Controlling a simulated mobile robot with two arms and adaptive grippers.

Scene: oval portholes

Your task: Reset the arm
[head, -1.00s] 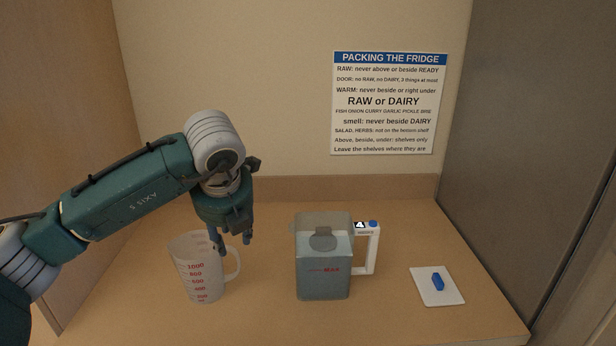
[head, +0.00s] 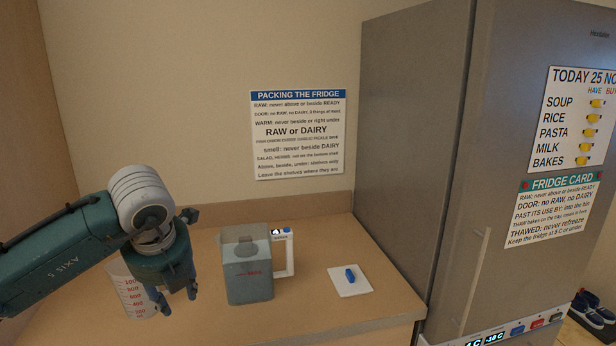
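My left arm comes in from the left with its gripper (head: 178,295) pointing down over the counter. Its two fingers look apart, with nothing seen between them. The gripper is in front of the right side of a clear measuring cup (head: 130,290) with red markings, hiding its handle side; I cannot tell whether they touch. My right gripper does not show.
A filled grey jug (head: 248,277) with a white handle stands right of the gripper. A white tile (head: 345,288) bears a blue piece (head: 350,274). A steel fridge (head: 420,150) stands at right. Shoes (head: 592,308) are on the floor. Counter (head: 320,225) is clear behind.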

